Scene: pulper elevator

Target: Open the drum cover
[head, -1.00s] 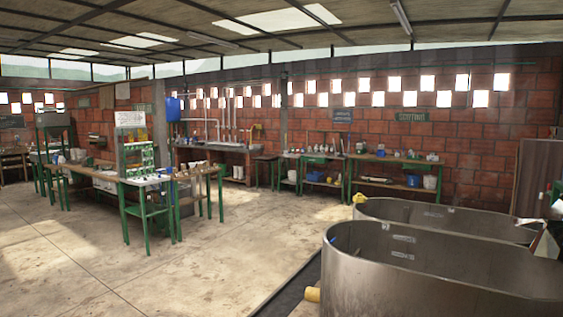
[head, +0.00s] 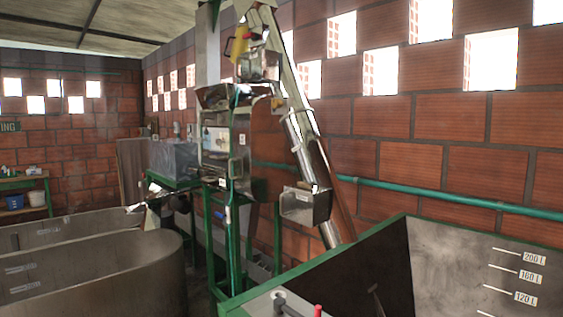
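A metal machine with box-like housings (head: 225,150) stands on a green frame near the brick wall, in the middle of the head view. A slanted metal elevator tube (head: 308,150) rises beside it, with a small metal box (head: 305,205) near its lower end. A yellow part (head: 241,45) sits high on the machine. I cannot tell which panel is the drum cover, or whether it is open. My gripper is not in view.
A large tank with litre marks and a green rim (head: 455,262) fills the lower right. Round metal tanks (head: 95,270) stand at the lower left. A green pipe (head: 430,192) runs along the brick wall. Little free floor shows.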

